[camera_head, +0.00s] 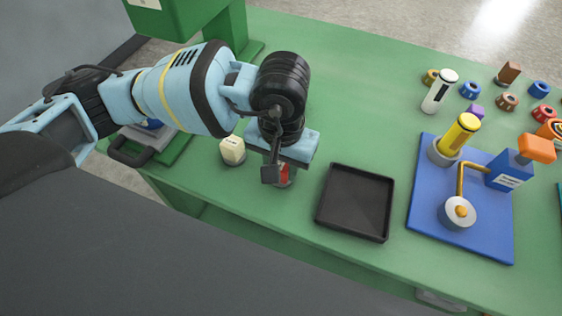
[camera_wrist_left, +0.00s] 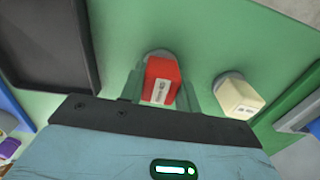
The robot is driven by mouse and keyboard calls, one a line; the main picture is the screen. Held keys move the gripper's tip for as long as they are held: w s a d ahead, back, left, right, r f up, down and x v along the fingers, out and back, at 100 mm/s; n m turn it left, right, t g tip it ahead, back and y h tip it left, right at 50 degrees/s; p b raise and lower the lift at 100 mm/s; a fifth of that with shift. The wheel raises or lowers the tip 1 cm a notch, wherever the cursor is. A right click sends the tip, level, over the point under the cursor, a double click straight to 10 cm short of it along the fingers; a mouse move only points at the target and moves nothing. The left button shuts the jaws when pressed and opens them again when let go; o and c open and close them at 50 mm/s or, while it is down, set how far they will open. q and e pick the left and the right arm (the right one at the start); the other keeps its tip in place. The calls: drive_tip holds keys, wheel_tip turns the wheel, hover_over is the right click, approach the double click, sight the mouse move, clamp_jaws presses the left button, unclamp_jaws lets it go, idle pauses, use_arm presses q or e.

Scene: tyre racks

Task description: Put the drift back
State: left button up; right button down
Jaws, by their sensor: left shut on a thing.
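My left gripper (camera_head: 278,172) is at the front edge area of the green bench, pointing down. It is shut on a red block-shaped head (camera_head: 284,174) with a white label. In the left wrist view, the red head (camera_wrist_left: 161,82) sits between the fingers, with a grey round part behind it. The label is too small to read, so I cannot tell whether this is the drift. A similar cream head (camera_head: 232,149) on a grey round base stands beside it; it also shows in the left wrist view (camera_wrist_left: 236,97). My right gripper is not in view.
An empty black tray (camera_head: 355,202) lies right of the gripper. Further right is a blue board (camera_head: 425,215) with a yellow-handled piece (camera_head: 459,134) and a blue block (camera_head: 508,170). Several coloured rings and a white cylinder (camera_head: 440,91) stand behind. The bench beyond the gripper is clear.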

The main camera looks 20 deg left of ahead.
use_arm(q)
drive_tip(key=shift+f, duration=0.15)
drive_tip(key=o, duration=0.7)
drive_tip(key=shift+f, duration=0.1)
drive_tip(key=o, duration=0.4)
drive_tip(key=shift+o, duration=0.2)
wheel_tip(320, 180, up, 13)
drive_tip(key=shift+f, duration=0.2)
